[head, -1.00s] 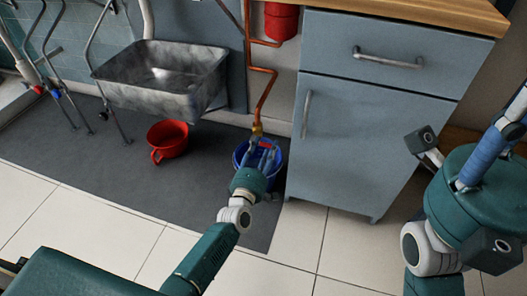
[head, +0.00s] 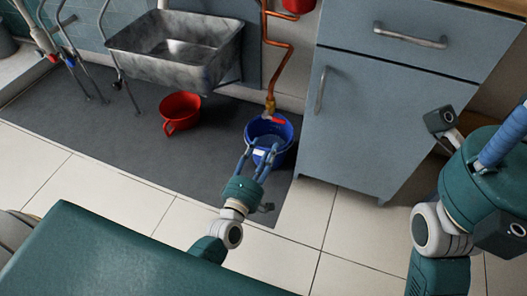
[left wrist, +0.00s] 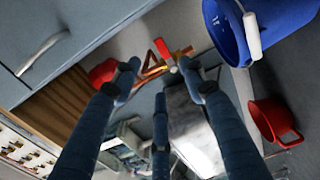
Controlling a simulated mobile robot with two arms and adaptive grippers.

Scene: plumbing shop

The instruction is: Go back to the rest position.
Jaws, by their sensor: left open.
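My left gripper (head: 258,152) is open and empty. In the head view its fingers point at the front of the blue bucket (head: 284,131) and overlap it in the picture; I cannot tell if they touch it. In the left wrist view the fingers of my left gripper (left wrist: 160,72) are spread with nothing between them, and the blue bucket (left wrist: 228,28) is at the upper right. My right gripper (head: 484,178) is partly in view at the right; its fingers run out of the picture, so its opening cannot be judged.
A copper pipe (head: 270,72) with a red-handled valve (head: 279,121) comes down over the blue bucket. A red pot (head: 181,108) stands on the dark mat (head: 140,135) below the metal sink (head: 175,60). A grey-blue cabinet (head: 385,110) stands at the right. Tiled floor is clear in front.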

